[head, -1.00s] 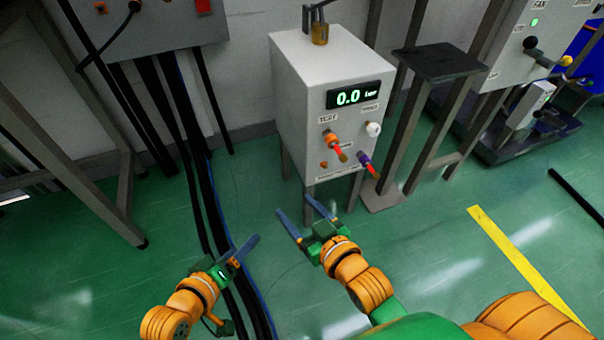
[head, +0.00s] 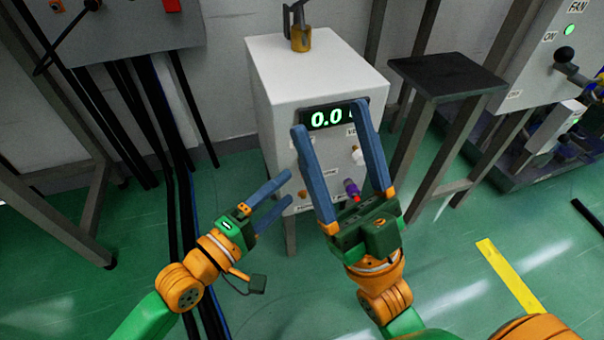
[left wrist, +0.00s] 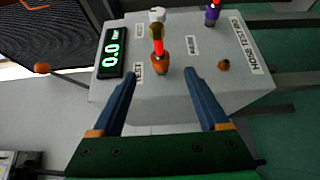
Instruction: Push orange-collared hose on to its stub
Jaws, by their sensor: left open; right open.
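The orange-collared hose (left wrist: 158,45) shows in the left wrist view as a short red length with an orange collar, beside the TEST label on the tester box (left wrist: 180,112). I cannot tell how its collar sits on the stub. In the head view my right gripper's finger hides it. My left gripper (left wrist: 162,74) is open and empty, its blue fingers pointing at the panel on either side of the orange collar, apart from it. It also shows in the head view (head: 287,188) at the box's lower left. My right gripper (head: 331,120) is open and empty in front of the panel.
A purple-collared hose (left wrist: 212,14), a white knob (left wrist: 157,14) and a small orange-brown fitting (left wrist: 223,65) share the panel. The display (left wrist: 112,50) reads 0.0. A dark-topped stand (head: 446,72) is right of the box. Black cables (head: 170,180) hang at left.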

